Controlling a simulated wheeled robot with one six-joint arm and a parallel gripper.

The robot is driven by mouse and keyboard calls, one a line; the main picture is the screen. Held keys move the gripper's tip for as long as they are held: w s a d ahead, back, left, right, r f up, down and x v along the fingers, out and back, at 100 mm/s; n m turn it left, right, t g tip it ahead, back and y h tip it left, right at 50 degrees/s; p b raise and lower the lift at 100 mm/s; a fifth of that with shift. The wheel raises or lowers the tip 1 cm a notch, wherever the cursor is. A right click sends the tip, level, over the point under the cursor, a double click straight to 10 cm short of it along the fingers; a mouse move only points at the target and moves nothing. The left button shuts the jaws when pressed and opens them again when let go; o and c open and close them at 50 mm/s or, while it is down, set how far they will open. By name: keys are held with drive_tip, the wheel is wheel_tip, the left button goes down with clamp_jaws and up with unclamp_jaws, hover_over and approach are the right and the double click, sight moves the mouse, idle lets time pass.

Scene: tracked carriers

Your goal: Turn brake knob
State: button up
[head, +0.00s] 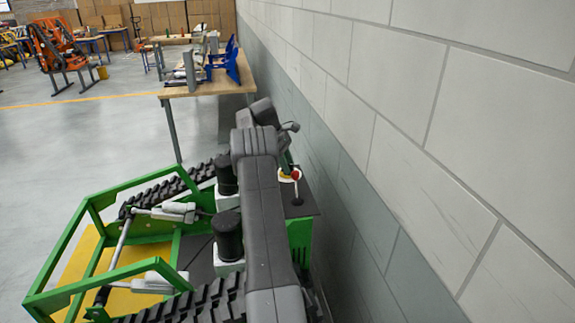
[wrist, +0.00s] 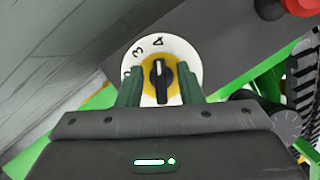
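The brake knob (wrist: 162,80) is a black bar-shaped handle on a yellow ring and a white numbered dial (wrist: 186,55), in the upper middle of the wrist view. Its handle points roughly up and down in that picture. My gripper (wrist: 161,90) has its two green fingers apart, one left and one right of the handle, with a visible gap on each side. The fingers overlap the dial's lower sides in that view; I cannot tell their exact depth. In the head view my gripper (head: 287,162) is at the carrier's control panel beside the wall, and the knob is not clear there.
The green tracked carrier (head: 60,249) stands close to the grey block wall (head: 420,150). A red button (head: 295,174) and a black lever (head: 298,195) are on the panel near my gripper. A wooden table (head: 215,86) stands beyond. Open floor lies to the left.

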drive_tip(key=s+v, duration=0.1)
drive_tip(key=v, duration=0.6)
drive_tip(key=shift+w+r, duration=0.15)
drive_tip(key=shift+w, duration=0.4)
drive_tip(key=shift+a, duration=0.1)
drive_tip(key=shift+x, duration=3.8)
drive_tip(key=shift+r, duration=0.2)
